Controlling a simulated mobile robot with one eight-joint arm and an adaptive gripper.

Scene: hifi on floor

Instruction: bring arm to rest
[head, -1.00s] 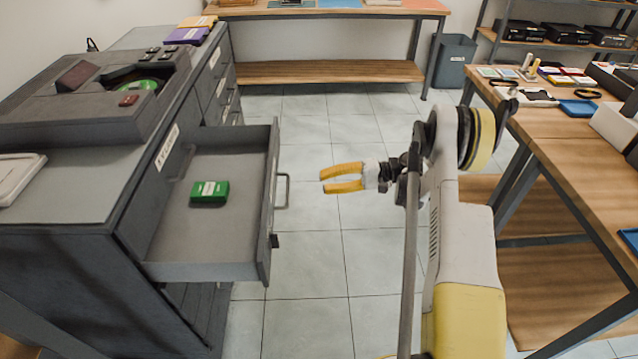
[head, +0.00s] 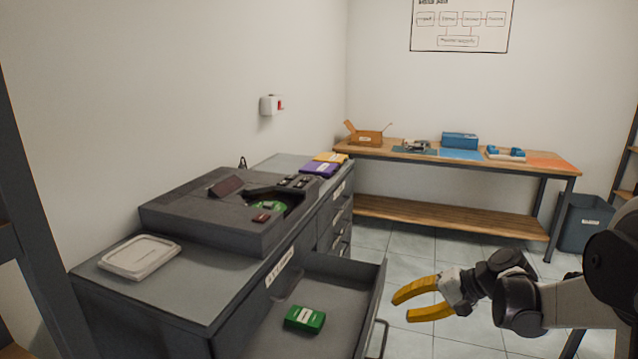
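My gripper (head: 398,305) has two yellow fingers, spread apart with nothing between them. It hangs over the floor just right of the open drawer (head: 341,322), close to the drawer's front panel and apart from it. My arm reaches in from the right edge of the head view. A green box with a pale label (head: 304,319) lies on the drawer floor, away from the fingers.
The grey cabinet (head: 215,283) carries a dark machine (head: 200,218), a pale tray (head: 140,257) and yellow and purple packs (head: 318,169). A wooden workbench (head: 480,167) stands at the back wall, with a grey bin (head: 583,225) beside it. Tiled floor lies clear between.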

